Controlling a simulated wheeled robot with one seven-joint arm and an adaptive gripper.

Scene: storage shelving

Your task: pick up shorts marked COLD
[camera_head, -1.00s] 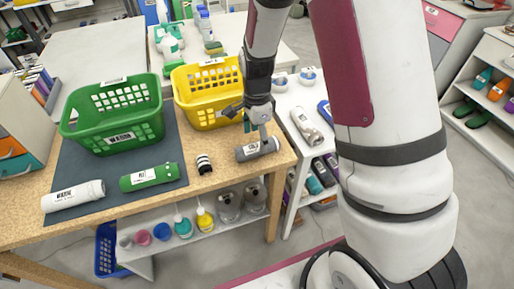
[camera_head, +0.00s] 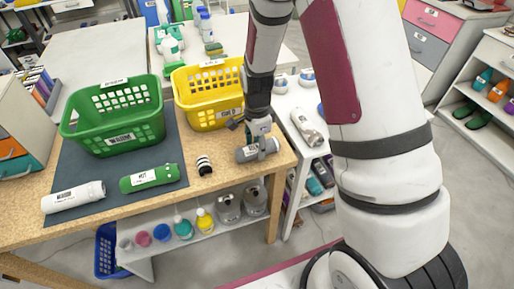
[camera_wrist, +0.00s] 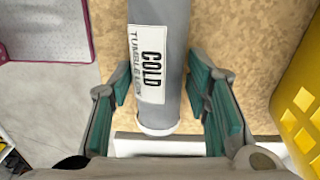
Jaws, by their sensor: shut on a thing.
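The shorts are a grey roll (camera_head: 243,155) lying on the wooden table near its right front corner. My gripper (camera_head: 259,148) is down over the roll from above, with one finger on each side. In the wrist view its green-padded fingers (camera_wrist: 160,85) flank the labelled roll, and it is shut on it. The roll still appears to be at table level.
A yellow basket (camera_head: 184,104) stands just behind the roll, and a green basket (camera_head: 98,128) stands on a dark mat. A green roll (camera_head: 151,179), a white roll (camera_head: 72,198) and a small striped roll (camera_head: 204,165) lie to the left. A white shelf unit stands right of the table.

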